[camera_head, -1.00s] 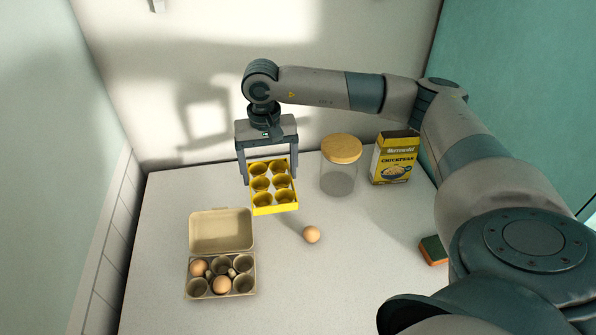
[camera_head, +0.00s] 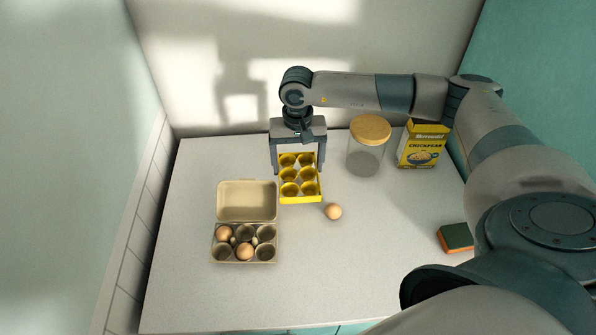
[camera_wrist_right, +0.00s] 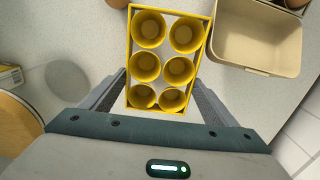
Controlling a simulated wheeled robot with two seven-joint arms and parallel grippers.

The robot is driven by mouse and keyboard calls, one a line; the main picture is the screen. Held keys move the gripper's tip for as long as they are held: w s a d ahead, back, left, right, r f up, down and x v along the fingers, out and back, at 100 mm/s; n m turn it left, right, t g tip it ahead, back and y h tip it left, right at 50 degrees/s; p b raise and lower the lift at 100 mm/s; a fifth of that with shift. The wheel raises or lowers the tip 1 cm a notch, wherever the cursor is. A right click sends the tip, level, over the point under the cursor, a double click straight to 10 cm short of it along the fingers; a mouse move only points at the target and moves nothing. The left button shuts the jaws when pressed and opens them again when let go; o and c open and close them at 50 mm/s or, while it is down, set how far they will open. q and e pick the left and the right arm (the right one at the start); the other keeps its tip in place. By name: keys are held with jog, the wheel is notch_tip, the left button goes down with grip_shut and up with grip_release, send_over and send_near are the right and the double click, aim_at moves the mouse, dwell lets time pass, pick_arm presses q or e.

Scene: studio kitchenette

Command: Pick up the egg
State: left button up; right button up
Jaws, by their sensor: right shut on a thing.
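A loose brown egg (camera_head: 333,212) lies on the counter, just right of and in front of a yellow egg tray (camera_head: 300,197). My right gripper (camera_head: 298,170) is shut on this tray, one finger on each side. The tray's cups look empty in the right wrist view (camera_wrist_right: 129,60). I cannot tell whether the tray touches the counter. The loose egg is cut off at the top edge of the wrist view (camera_wrist_right: 118,3). An open beige carton (camera_head: 247,201) at the left holds two more eggs, one at its left (camera_head: 224,233) and one in front (camera_head: 245,251). My left gripper is not in view.
A glass jar (camera_head: 367,160) with a wooden lid and a yellow chickpea box (camera_head: 423,147) stand at the back right. A green and orange sponge (camera_head: 456,238) lies at the right. The counter (camera_head: 345,275) is clear in front. Walls close the left and back.

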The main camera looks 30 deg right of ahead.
aim_at(298, 168)
jog(key=shift+f+p, duration=0.4)
notch_tip(298, 168, down, 2)
jog(key=shift+p, duration=0.5)
jog(key=shift+f, duration=0.45)
jog(key=shift+f, duration=0.15)
jog(key=o, duration=1)
jog(key=shift+o, duration=0.2)
jog(key=shift+r, duration=0.2)
